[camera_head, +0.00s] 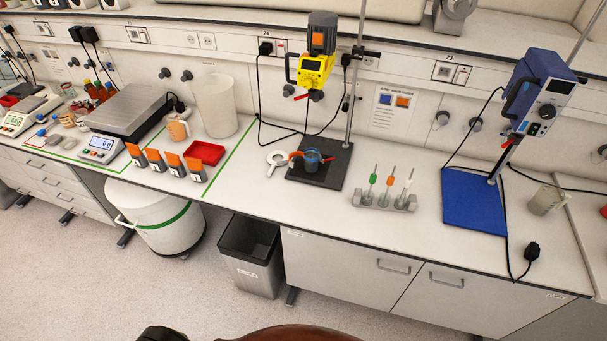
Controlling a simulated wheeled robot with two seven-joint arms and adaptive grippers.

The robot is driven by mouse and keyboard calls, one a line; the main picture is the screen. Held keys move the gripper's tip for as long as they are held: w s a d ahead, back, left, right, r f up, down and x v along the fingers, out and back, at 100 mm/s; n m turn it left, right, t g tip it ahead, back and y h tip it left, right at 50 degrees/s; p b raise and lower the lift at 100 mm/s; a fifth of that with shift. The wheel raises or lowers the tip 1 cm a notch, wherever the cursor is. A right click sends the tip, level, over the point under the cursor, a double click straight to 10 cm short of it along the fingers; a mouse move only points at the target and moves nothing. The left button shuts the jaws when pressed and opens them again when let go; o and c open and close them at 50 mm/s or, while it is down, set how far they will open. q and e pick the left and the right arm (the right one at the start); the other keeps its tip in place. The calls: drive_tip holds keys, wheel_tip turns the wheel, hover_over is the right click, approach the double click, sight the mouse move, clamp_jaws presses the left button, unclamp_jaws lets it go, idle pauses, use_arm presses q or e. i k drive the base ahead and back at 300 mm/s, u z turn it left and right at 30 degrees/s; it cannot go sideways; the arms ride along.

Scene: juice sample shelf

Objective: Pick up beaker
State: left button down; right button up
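Several vessels stand on the white bench, and I cannot tell which one the task means. A small clear beaker (545,200) stands upright at the right end, beside the blue stand. A large translucent beaker (215,106) stands at the back left of centre. A dark blue cup (311,161) stands on a black stand base, below the yellow stirrer. A jug with orange-tinted contents (177,128) stands left of the large beaker. Neither of my grippers can be made out in the view.
A yellow stirrer (314,70) and a blue stirrer (541,88) rise on stands. A pipette rack (385,202), red tray (204,152) and scale (101,146) stand on the bench. A black cable hangs over the front edge. A bin (250,270) and white drum (165,230) stand below.

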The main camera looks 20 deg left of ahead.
sight(311, 154)
drive_tip(key=u, duration=1.3)
drive_tip(key=i, duration=1)
drive_tip(key=u, duration=0.3)
